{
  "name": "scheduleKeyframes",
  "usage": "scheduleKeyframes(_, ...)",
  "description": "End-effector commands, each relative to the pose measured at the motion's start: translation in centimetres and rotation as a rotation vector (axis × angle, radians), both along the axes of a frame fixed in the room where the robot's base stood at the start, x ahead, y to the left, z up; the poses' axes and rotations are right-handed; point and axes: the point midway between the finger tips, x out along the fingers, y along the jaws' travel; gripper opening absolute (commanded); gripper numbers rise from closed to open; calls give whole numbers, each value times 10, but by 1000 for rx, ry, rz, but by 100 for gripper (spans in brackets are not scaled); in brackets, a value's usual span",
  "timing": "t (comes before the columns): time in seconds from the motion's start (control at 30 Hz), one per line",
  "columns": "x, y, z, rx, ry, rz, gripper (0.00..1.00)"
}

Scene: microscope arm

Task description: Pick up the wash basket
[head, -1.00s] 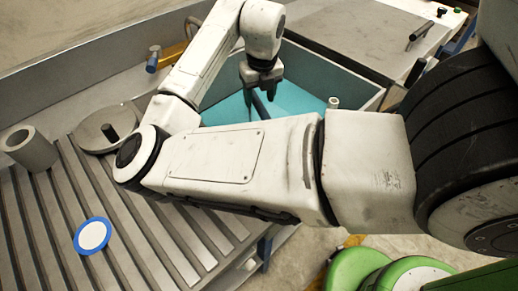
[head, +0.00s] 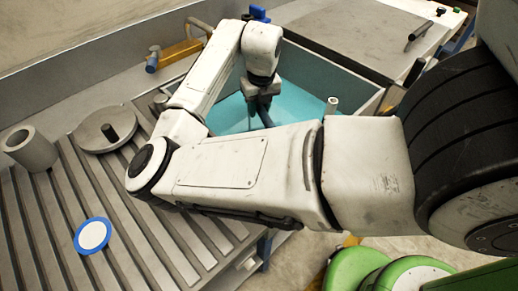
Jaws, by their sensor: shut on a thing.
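My gripper (head: 260,108) points down into a grey-walled basin with teal water or a teal floor (head: 300,90). It is shut on a slim dark bar (head: 267,119) that looks like the handle of the wash basket. The body of the basket does not show; my forearm covers the near part of the basin. I cannot tell how high the basket is or whether it touches the basin floor.
A ribbed metal bench (head: 120,220) lies left, with a grey hollow cylinder (head: 30,150), a round plate with a knob (head: 105,130) and a blue-rimmed white disc (head: 92,236). A pale upright pipe (head: 332,105) stands in the basin. A flat grey cover (head: 350,30) lies beyond.

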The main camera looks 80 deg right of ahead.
Motion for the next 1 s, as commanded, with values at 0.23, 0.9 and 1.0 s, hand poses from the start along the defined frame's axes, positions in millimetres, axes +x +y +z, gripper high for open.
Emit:
scheduleKeyframes(0.23,0,0,0,0,0,0,0)
scheduleKeyframes(0.9,0,0,1,0,0,0,0)
scheduleKeyframes(1.0,0,0,1,0,0,0,0)
